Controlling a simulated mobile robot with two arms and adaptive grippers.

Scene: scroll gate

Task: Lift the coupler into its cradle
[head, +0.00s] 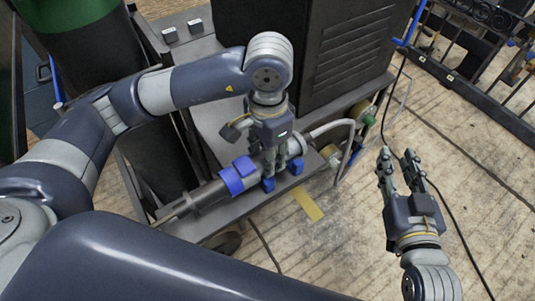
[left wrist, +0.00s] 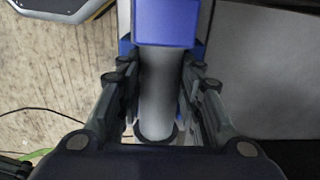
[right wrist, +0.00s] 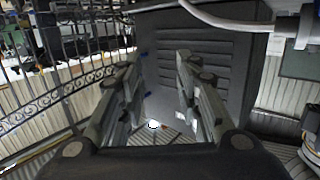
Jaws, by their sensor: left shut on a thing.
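The coupler, a grey cylinder (left wrist: 160,85), lies between the fingers of my left gripper (head: 268,172). The gripper is shut on it from above, over the low shelf. The fingers hide part of the cylinder in the head view. A blue saddle-like piece (head: 238,175) wraps the cylinder line left of the fingers; it also shows at the top of the left wrist view (left wrist: 167,22). Small blue blocks (head: 296,167) sit beside the fingers. I cannot tell which blue part is the cradle, or whether the coupler touches it. My right gripper (head: 399,163) is open and empty above the floor.
A black ribbed cabinet (head: 345,50) stands behind the shelf (head: 205,228). A pale hose (head: 335,125) curves from the coupler's right end. A dark cable (head: 440,195) crosses the wooden floor. Black railing (head: 490,95) stands far right. The floor at right is mostly clear.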

